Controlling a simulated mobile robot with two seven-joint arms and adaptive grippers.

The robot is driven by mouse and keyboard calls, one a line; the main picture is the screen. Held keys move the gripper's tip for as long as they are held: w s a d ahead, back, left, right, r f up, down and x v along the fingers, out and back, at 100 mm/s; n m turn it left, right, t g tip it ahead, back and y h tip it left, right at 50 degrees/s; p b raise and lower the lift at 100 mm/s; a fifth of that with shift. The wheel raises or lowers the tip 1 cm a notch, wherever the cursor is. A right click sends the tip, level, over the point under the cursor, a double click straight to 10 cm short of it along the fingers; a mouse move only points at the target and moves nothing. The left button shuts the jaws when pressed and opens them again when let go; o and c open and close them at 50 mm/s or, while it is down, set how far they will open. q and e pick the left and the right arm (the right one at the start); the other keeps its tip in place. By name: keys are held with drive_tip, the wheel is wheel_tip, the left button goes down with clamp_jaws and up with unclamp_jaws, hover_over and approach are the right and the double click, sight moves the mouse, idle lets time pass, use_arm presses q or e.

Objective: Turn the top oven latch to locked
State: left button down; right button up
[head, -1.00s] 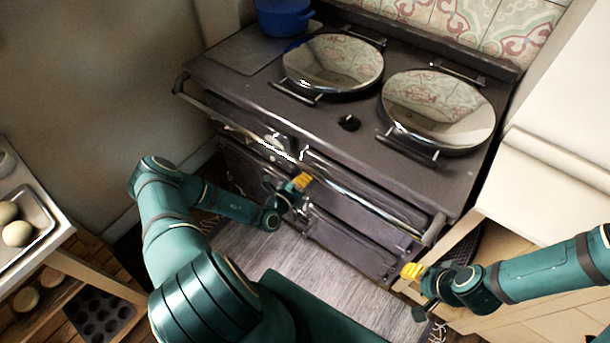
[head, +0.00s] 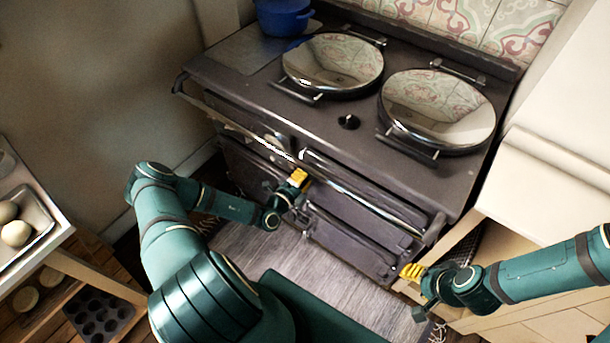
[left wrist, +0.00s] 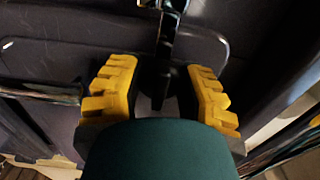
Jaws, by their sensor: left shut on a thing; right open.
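The dark range cooker (head: 345,150) stands against the tiled wall, with its oven doors on the front face. My left gripper (head: 299,178) is at the front of the cooker, below the long rail. A shiny metal latch part (left wrist: 167,18) shows above, against the oven door (left wrist: 60,60). The latch is mostly hidden in the head view. My right gripper (head: 412,271) is open and empty near the cooker's lower right corner.
Two round chrome lids (head: 333,60) and (head: 438,108) cover the hotplates. A blue pot (head: 284,16) stands at the back left. A chrome rail (head: 365,193) runs along the cooker's front. A shelf unit with a tray (head: 38,215) is at left, pale cabinets (head: 550,195) at right.

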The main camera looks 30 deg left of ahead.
use_arm(q)
drive_tip(key=shift+w+d+r, duration=0.1)
drive_tip(key=c, duration=0.8)
unclamp_jaws()
drive_tip(key=shift+o, duration=0.2)
drive_tip(key=s+a, duration=0.1)
drive_tip(key=s, duration=1.1)
